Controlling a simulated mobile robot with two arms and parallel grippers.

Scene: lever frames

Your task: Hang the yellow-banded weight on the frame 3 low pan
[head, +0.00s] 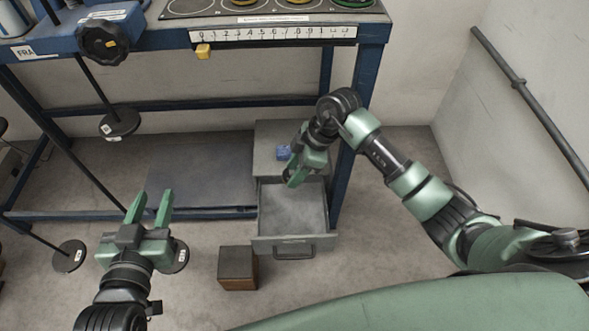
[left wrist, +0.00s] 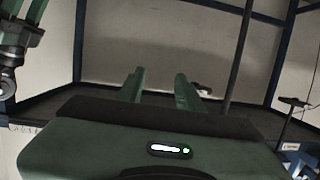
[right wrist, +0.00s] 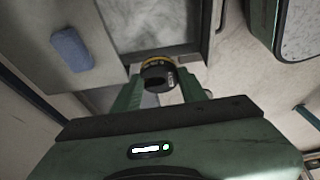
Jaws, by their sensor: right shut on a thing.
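The yellow-banded weight (right wrist: 158,75) is a small dark cylinder with a yellow band round its far end, seen in the right wrist view. My right gripper (right wrist: 158,92) is shut on it; in the head view this gripper (head: 296,176) is above the back of the open drawer, and the weight is mostly hidden there. My left gripper (head: 150,207) is open and empty, and its spread fingers also show in the left wrist view (left wrist: 160,90). Dark round pans hang low at left: one upper (head: 120,123), one at the floor (head: 68,256), one partly behind my left gripper (head: 178,256). I cannot read which is frame 3's.
The grey drawer (head: 290,240) stands open and looks empty. A blue block (head: 283,152) lies on the cabinet top. A brown box (head: 238,268) stands on the floor. The blue bench has a ruler (head: 270,34), a yellow slider (head: 203,51) and a black knob (head: 104,41).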

